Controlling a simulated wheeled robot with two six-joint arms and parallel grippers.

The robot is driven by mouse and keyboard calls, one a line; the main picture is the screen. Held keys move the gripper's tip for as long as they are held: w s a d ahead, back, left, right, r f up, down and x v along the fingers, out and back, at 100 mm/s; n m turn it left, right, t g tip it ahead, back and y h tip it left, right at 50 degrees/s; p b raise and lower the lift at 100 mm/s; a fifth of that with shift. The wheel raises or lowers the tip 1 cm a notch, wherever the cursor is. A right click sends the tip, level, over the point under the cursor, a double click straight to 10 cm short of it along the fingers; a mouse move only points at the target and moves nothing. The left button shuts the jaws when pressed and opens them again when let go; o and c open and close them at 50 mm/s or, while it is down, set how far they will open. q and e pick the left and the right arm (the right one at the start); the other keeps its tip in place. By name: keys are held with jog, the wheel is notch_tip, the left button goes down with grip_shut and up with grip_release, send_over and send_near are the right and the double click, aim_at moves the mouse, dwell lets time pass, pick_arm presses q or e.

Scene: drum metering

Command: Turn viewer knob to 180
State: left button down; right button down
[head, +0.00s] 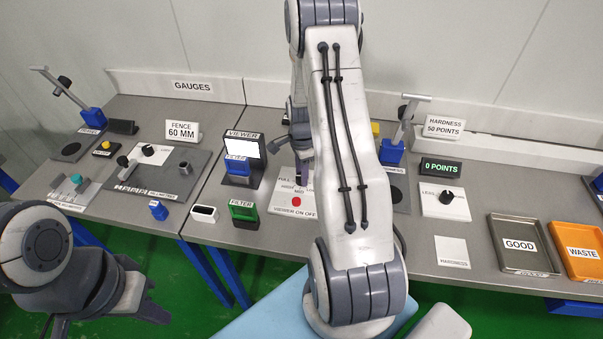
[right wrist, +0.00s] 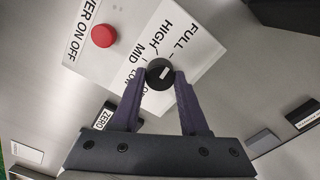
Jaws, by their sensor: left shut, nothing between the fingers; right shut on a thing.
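The viewer knob (right wrist: 158,73) is a round black knob with a short white mark, on a white panel (right wrist: 195,60) lettered FULL, HIGH, MID, LOW and a partly hidden OFF. My right gripper (right wrist: 160,84) is shut on the knob, a finger on each side. In the head view my right arm hides the knob, and the white panel (head: 282,205) shows left of the arm. The viewer (head: 243,158), a dark box with a bright white screen, stands left of the panel. My left gripper (head: 158,312) is shut and empty at the lower left, away from the benches.
A red button (right wrist: 103,36) sits beside the knob on the same panel. A green filter holder (head: 243,213) and a white-topped block (head: 204,213) stand at the bench's front edge. A GOOD tray (head: 508,268) and an orange WASTE tray (head: 580,275) lie at right.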

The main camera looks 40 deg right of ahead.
jog(key=shift+r+m, duration=0.1)
jog(key=shift+m, duration=0.5)
jog(key=shift+c, duration=2.1)
grip_release()
notch_tip(320, 180, up, 10)
jog(key=b, duration=0.1)
jog(key=shift+r+b, duration=0.2)
jog(key=shift+b, duration=0.1)
